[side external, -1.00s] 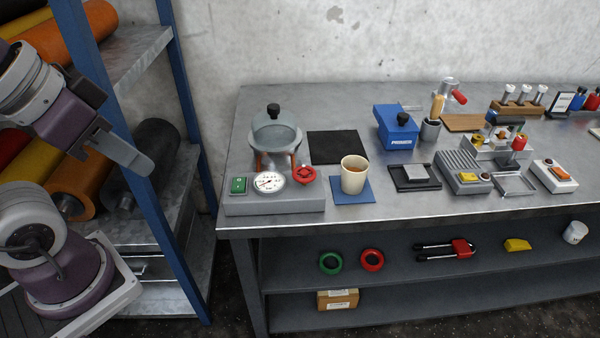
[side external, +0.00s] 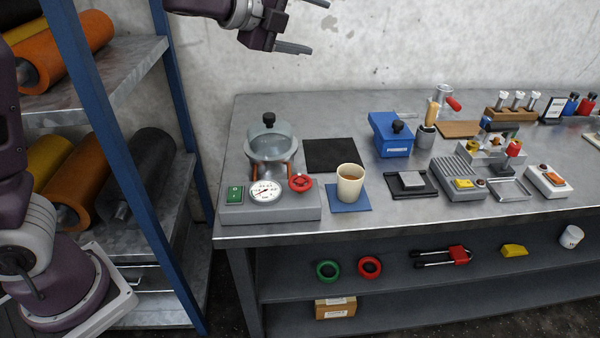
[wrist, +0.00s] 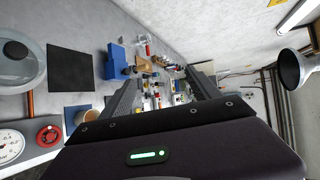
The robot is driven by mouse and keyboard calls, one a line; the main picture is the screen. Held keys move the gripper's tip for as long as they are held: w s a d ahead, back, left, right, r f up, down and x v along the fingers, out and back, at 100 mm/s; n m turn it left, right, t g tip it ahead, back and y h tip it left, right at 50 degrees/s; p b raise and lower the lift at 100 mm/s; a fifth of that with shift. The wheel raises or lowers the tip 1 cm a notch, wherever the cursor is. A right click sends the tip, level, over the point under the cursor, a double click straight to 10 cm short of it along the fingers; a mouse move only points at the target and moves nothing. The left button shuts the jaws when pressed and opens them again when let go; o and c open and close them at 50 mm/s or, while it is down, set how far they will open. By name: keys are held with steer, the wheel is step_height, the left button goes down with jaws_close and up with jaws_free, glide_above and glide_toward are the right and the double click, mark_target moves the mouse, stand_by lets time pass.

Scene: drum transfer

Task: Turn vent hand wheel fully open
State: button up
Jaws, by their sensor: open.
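The red vent hand wheel (side external: 300,183) sits at the right end of a grey control box (side external: 270,208), beside a round white gauge (side external: 265,191) and a green switch (side external: 235,194). A glass-lidded vessel (side external: 270,143) with a black knob stands behind them. In the wrist view the red wheel (wrist: 48,135) shows at the lower left, next to the gauge (wrist: 8,146). My gripper (side external: 318,27) is open and empty, high above the back of the bench, well apart from the wheel. Its two fingers (wrist: 163,90) show in the wrist view.
A beige cup (side external: 350,184) on a blue mat (side external: 349,199) stands just right of the wheel. A black mat (side external: 331,154) lies behind it. A blue box (side external: 391,135) and several small fixtures stand further right. A blue-posted shelf rack (side external: 185,110) is at left.

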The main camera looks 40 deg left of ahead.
steer(key=w+d+f+m+g+h, duration=0.2)
steer(key=d+f+m+g, duration=0.2)
steer(key=d+f+m, duration=0.35)
steer(key=m+g+y, duration=0.5)
steer(key=m+g, duration=0.5)
steer(key=m, duration=0.1)
glide_above(300, 180)
steer(key=shift+n, duration=0.25)
step_height(300, 180, down, 16)
steer(key=shift+w+r, duration=0.1)
steer(key=shift+r, duration=0.15)
step_height(300, 180, down, 7)
steer(key=c, duration=1.4)
steer(key=shift+o, duration=0.2)
